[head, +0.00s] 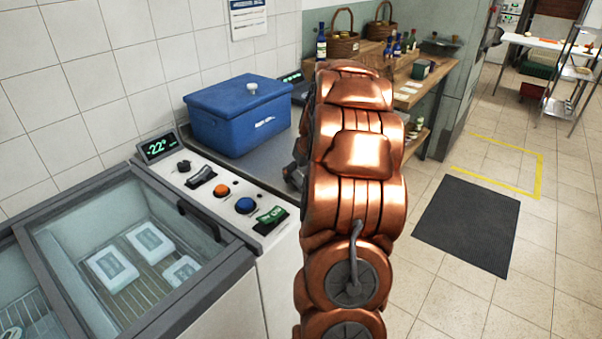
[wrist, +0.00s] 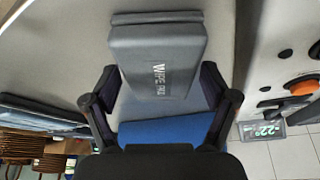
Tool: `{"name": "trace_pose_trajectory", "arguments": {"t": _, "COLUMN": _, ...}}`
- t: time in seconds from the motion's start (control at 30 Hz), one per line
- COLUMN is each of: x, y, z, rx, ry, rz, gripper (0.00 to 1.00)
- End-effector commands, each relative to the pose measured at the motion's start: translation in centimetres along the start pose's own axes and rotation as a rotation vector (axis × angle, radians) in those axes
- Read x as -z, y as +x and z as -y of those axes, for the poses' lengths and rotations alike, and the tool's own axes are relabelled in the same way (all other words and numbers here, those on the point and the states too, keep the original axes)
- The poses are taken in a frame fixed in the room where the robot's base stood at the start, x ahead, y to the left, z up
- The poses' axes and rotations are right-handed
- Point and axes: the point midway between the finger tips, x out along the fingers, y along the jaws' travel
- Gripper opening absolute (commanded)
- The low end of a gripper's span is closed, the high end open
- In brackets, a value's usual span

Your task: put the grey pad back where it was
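The grey pad (wrist: 160,65), a thick block lettered "WIPE PAD", shows at the upper middle of the wrist view. A thinner grey strip runs along its top end there. My gripper (wrist: 160,72) has its fingers far apart, one along each side of the pad. Their tips look close to its sides, but I cannot tell whether they touch it. I also cannot tell whether the pad rests on the counter or is a little above it. In the head view my copper arm hides the pad and most of the gripper.
A blue box (head: 240,115) stands on the counter by the wall; its blue side (wrist: 165,130) also shows in the wrist view. The freezer (head: 130,260) with its control panel (head: 225,190) is at left. A wooden shelf (head: 400,85) with baskets and bottles stands beyond.

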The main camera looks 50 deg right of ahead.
Motion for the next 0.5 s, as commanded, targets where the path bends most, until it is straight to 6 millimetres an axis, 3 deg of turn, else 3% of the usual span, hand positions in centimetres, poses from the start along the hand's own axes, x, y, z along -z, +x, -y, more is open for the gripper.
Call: {"name": "trace_pose_trajectory", "arguments": {"t": 0.5, "x": 0.13, "y": -0.64, "z": -0.02, "rx": 0.000, "ry": 0.001, "rz": -0.001, "gripper": 0.96}}
